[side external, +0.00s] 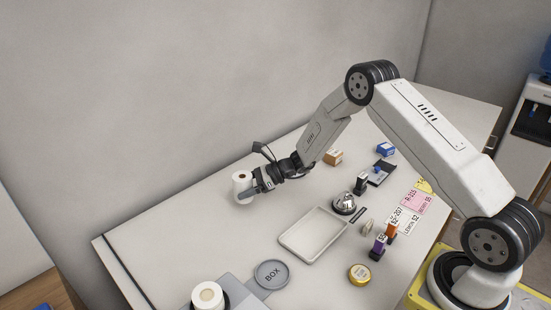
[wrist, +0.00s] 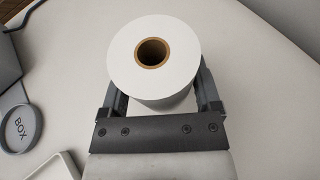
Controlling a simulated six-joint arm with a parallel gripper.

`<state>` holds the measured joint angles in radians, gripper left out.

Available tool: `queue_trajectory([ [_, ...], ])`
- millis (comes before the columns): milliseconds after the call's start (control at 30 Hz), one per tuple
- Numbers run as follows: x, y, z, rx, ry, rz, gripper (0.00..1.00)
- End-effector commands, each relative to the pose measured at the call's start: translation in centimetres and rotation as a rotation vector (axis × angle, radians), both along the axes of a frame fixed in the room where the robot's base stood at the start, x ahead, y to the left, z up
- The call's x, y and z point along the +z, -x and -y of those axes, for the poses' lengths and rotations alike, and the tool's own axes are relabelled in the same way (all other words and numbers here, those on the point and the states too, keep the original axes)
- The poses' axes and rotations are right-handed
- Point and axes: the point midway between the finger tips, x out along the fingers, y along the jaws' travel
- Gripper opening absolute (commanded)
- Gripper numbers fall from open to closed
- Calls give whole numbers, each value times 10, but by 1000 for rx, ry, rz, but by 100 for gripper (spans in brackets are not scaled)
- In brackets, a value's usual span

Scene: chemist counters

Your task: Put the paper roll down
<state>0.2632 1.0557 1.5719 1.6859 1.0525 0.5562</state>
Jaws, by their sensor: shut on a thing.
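A white paper roll (side external: 243,188) with a brown core stands upright at the far left part of the counter in the side view. My gripper (side external: 253,187) is shut on it from the right side. In the wrist view the paper roll (wrist: 154,80) sits between the two dark fingers of my gripper (wrist: 157,100). I cannot tell whether its underside touches the counter (side external: 190,225) or hangs just above it. A second paper roll (side external: 207,296) stands on a dark round base near the front edge.
A round grey dish marked BOX (side external: 272,274) and an empty pale tray (side external: 314,234) lie in front. The counter left of the held roll is clear.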

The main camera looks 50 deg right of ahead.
Motion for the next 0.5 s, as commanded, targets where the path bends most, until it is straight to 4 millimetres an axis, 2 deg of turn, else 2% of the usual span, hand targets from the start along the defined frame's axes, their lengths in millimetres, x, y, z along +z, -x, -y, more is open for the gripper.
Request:
queue_trajectory([
  [500, -36, -5, 0, 0, -1, -1, 17],
])
